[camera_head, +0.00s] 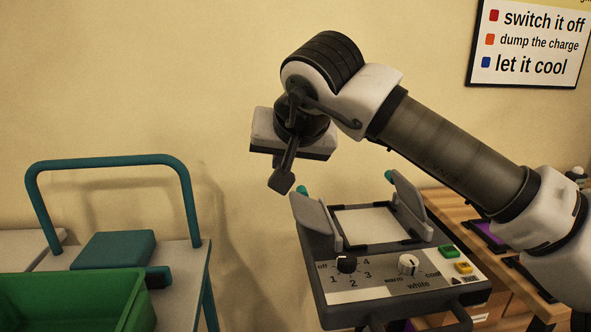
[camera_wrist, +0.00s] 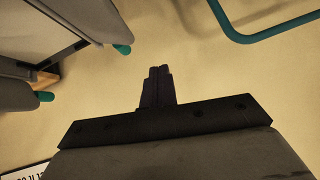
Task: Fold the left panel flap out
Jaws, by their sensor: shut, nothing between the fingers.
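The left panel flap (camera_head: 313,218) is a grey plate with a teal tip at its upper corner. It stands steeply raised and tilted along the left side of a lamp-like unit (camera_head: 330,284) with a white screen and a control panel. My gripper (camera_head: 281,184) is shut and empty, above and slightly left of the flap's teal tip, apart from it. In the wrist view, my shut fingers (camera_wrist: 158,72) point over bare wall, and the left flap (camera_wrist: 98,20) with its teal tip shows at upper left.
The right flap (camera_head: 411,199) stands raised across the screen. A teal-handled cart (camera_head: 187,197) with a green bin (camera_head: 80,301) and a teal box (camera_head: 115,250) is at left. A wooden bench (camera_head: 450,205) is at right. The wall is close behind.

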